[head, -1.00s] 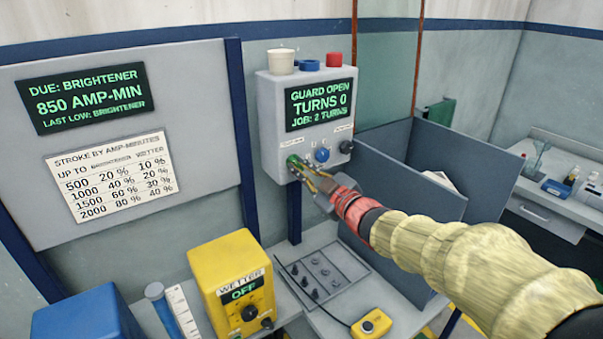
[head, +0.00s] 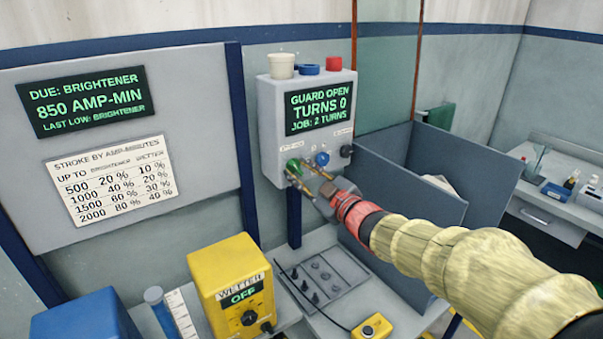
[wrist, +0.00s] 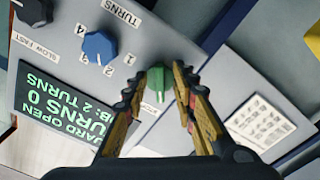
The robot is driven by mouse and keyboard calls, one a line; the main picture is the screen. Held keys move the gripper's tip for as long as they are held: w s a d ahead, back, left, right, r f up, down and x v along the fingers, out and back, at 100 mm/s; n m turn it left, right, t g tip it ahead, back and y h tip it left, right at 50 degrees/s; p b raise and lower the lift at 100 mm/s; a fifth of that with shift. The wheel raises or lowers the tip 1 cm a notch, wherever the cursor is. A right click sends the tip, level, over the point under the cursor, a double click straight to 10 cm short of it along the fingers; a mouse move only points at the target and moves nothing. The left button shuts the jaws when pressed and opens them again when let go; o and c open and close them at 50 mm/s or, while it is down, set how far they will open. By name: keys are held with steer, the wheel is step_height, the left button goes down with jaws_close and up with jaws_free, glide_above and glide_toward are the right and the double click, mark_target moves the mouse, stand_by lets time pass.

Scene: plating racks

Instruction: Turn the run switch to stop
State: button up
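The green knob (head: 293,165), apparently the run switch, is at the lower left of the grey control box (head: 270,120). In the wrist view the green knob (wrist: 157,82) stands between the fingertips of my gripper (wrist: 160,85). In the head view my gripper (head: 300,169) reaches it from the lower right. The fingers are spread, with a gap showing on both sides of the knob. The label near the knob is partly hidden and too small to read. The box's display (head: 320,106) reads GUARD OPEN, TURNS 0, JOB: 2 TURNS.
A blue knob (head: 322,158) and a black knob (head: 346,151) sit close to the right of the green one. A yellow box (head: 215,275) with an OFF display stands below left. A yellow pendant (head: 371,327) lies on the bench. A grey bin (head: 400,190) stands right.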

steer(key=v, duration=1.2)
